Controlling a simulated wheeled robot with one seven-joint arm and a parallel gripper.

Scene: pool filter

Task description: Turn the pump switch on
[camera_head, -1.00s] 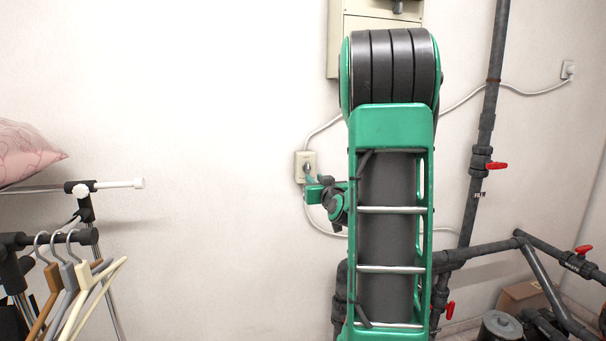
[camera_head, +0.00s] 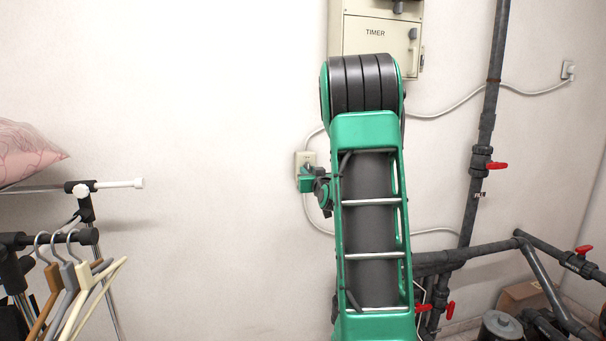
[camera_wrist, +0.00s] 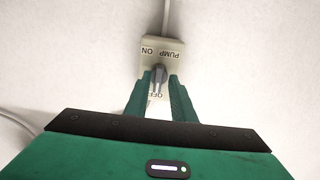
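The pump switch is a small cream wall box (camera_wrist: 175,45) with a grey knob (camera_wrist: 158,74). In the wrist view its labels read upside down: ON and PUMP above the knob, OFF below it, partly hidden. In the head view the switch box (camera_head: 300,158) is partly covered by my gripper (camera_head: 306,177). In the wrist view my gripper (camera_wrist: 160,77) has its two green fingers apart, one on each side of the knob. Small gaps seem to show between fingertips and knob. I cannot tell exactly where the knob points.
A cream TIMER box (camera_head: 375,45) is on the wall above my arm. Grey pipes (camera_head: 483,130) with red valve handles (camera_head: 497,165) stand at the right. A clothes rack (camera_head: 85,205) with hangers is at the left. The wall between rack and switch is bare.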

